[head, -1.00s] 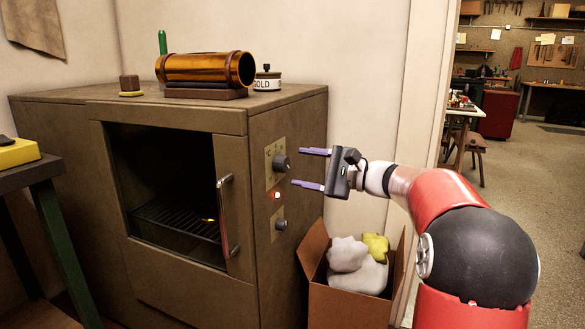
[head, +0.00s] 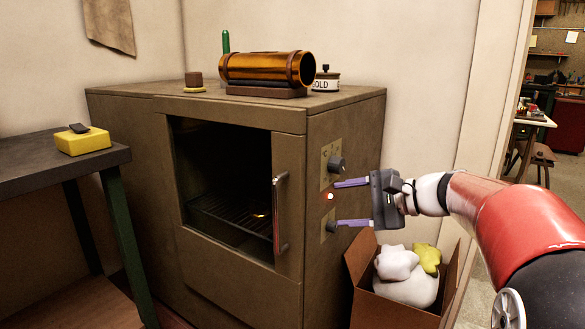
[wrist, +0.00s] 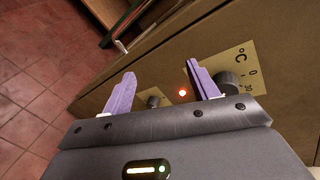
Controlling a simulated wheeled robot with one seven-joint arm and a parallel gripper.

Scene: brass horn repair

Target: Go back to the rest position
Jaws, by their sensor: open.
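My gripper (head: 352,203) is open and empty, with two purple fingers pointing left at the oven's control side. In the head view its fingertips lie over the side panel, near the upper knob (head: 336,163), the red lamp (head: 330,196) and the lower knob (head: 332,226). In the wrist view the lit red lamp (wrist: 182,93) shows between the fingers. I cannot tell whether the fingers touch the panel. The brown oven (head: 345,105) has a dark chamber with a rack and a small glow.
A cardboard box (head: 392,306) with white and yellow lumps stands below my gripper. A dark table (head: 30,160) with a yellow block (head: 83,141) is at left.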

